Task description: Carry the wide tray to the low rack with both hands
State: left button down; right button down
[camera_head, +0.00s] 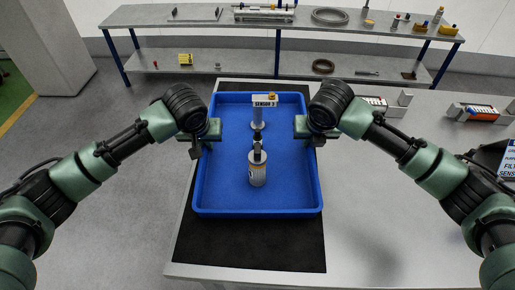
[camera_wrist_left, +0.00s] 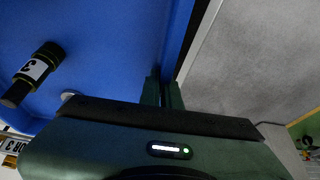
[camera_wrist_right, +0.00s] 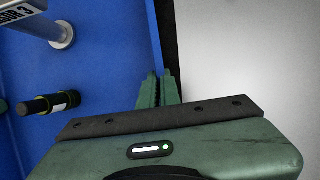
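The wide tray (camera_head: 285,205) is blue, with low walls, and lies on a black mat on the grey table. It holds a post with a "SENSOR 3" plate (camera_head: 265,100) and a pale cylinder with a dark top (camera_head: 257,170). My left gripper (camera_head: 207,146) is at the tray's left wall; in the left wrist view its fingers (camera_wrist_left: 164,92) sit closely on both sides of the wall. My right gripper (camera_head: 307,138) is at the right wall; its fingers (camera_wrist_right: 158,90) pinch that wall in the right wrist view. A low two-level rack (camera_head: 225,62) stands at the back.
The black mat (camera_head: 250,245) shows in front of the tray. The rack's upper shelf holds several parts; its lower shelf has a yellow box (camera_head: 185,59) and a dark ring (camera_head: 323,66), with bare room between. Small parts in holders (camera_head: 474,112) lie on the table's right.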

pick_arm(q)
jog(key=shift+w+r, duration=0.1)
jog(key=shift+r, duration=0.1)
pick_arm(e)
jog(key=shift+w+r, duration=0.1)
jog(key=shift+r, duration=0.05)
